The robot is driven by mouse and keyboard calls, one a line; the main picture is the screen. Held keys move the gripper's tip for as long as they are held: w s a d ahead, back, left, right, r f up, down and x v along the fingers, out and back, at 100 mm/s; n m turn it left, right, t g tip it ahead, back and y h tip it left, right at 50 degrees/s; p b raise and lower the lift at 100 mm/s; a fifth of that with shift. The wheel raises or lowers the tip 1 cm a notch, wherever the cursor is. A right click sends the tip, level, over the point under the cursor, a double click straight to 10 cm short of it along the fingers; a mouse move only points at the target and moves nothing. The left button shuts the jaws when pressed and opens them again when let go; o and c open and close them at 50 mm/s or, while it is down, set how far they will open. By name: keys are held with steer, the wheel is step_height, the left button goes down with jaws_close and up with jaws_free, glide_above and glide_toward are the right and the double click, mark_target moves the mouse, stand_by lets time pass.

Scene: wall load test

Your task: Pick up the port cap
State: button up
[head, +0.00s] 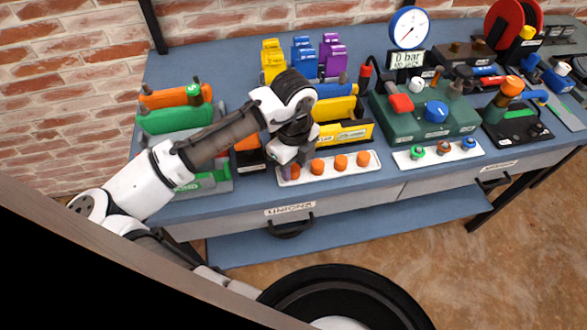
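No part is legibly marked as the port cap, so I cannot tell which one it is. A white tray (330,173) near the table's front edge holds a row of small orange caps (341,162). A second white tray (400,156) to its right holds a green cap (417,152), a brown one (444,147) and a blue one (468,143). My gripper (287,171) points down at the left end of the first tray, over or beside its leftmost part. My gripper and arm partly hide that end. Whether the fingers are open, or touch anything, is not clear.
Green and orange holders (174,119) stand left of my arm, yellow blocks (343,132) behind the first tray. A green box (425,115) with a red block and blue knob stands behind the second tray. A round gauge (409,28) rises at the back. Drawer handles (290,228) protrude in front.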

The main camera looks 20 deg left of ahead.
steer(key=c, duration=0.6)
steer(key=shift+o, duration=0.2)
steer(key=shift+r, duration=0.15)
step_height(320, 180, up, 20)
steer(key=b, duration=0.1)
